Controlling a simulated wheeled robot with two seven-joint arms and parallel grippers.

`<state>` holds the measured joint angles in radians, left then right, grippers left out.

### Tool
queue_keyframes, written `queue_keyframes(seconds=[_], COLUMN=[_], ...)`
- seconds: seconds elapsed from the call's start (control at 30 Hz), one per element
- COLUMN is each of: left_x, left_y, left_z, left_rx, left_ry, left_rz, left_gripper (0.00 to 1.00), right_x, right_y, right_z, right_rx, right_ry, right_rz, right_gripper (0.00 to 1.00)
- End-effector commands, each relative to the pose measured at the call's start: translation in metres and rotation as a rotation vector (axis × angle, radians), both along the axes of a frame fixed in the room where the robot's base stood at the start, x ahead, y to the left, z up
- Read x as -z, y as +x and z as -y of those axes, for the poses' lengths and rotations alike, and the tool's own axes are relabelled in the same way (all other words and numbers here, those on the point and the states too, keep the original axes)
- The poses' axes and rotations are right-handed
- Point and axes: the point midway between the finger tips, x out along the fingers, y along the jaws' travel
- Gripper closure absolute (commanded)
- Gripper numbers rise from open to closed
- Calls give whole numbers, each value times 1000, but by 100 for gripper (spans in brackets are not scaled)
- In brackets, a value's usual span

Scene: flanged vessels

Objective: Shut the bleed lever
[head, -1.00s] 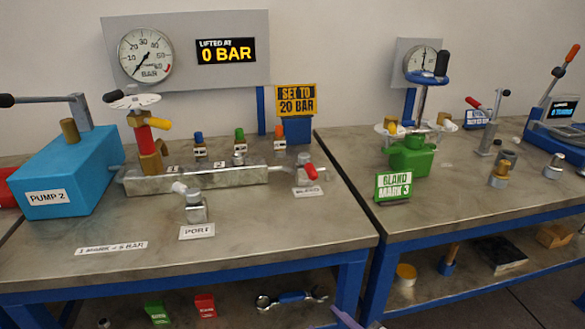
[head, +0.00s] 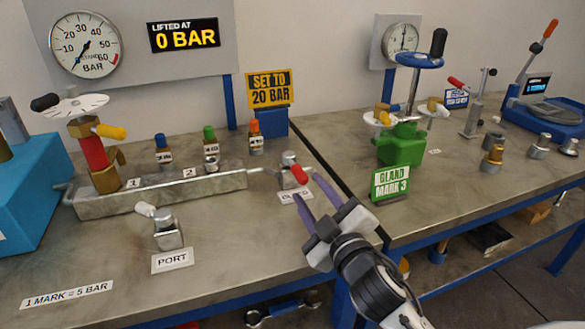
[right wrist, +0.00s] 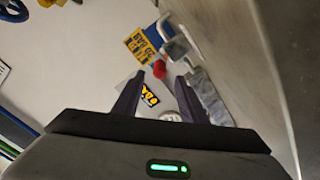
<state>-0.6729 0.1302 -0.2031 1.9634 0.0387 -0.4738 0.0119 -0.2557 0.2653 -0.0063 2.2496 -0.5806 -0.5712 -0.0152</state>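The bleed lever (head: 299,174) has a red tip and sits on a small grey valve (head: 289,160) at the right end of the metal manifold, above a partly hidden BLEED label (head: 293,197). Its red tip points toward the front right. My right gripper (head: 311,186) is open, its purple fingertips close to the red tip. In the right wrist view, the red tip (right wrist: 159,69) appears between the lines of the two fingers (right wrist: 161,76), near their ends. I cannot tell whether either finger touches it. My left gripper is not in view.
The SET TO 20 BAR sign (head: 269,88) is behind the lever. A green gland vessel (head: 402,145) stands on the right table, beyond a gap.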

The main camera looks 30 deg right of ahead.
Motion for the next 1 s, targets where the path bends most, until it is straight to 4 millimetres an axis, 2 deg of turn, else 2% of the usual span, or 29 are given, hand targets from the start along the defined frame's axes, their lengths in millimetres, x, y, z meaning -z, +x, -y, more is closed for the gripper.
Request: queue_keyframes(seconds=[0.2,0.4,0.6,0.83,1.0], left_x=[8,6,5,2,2], left_y=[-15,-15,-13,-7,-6], left_z=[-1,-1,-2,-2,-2], left_rx=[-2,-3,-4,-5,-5], left_ry=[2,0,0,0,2], left_rz=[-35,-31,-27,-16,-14], left_gripper=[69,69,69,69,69], right_x=[-2,-1,0,0,0], right_y=[42,70,81,81,81], right_z=[10,16,19,19,19], right_rx=[-1,-1,-1,-2,-1], right_ry=[0,0,1,1,1], right_rz=[2,1,0,0,0], right_gripper=[62,62,62,62,89])
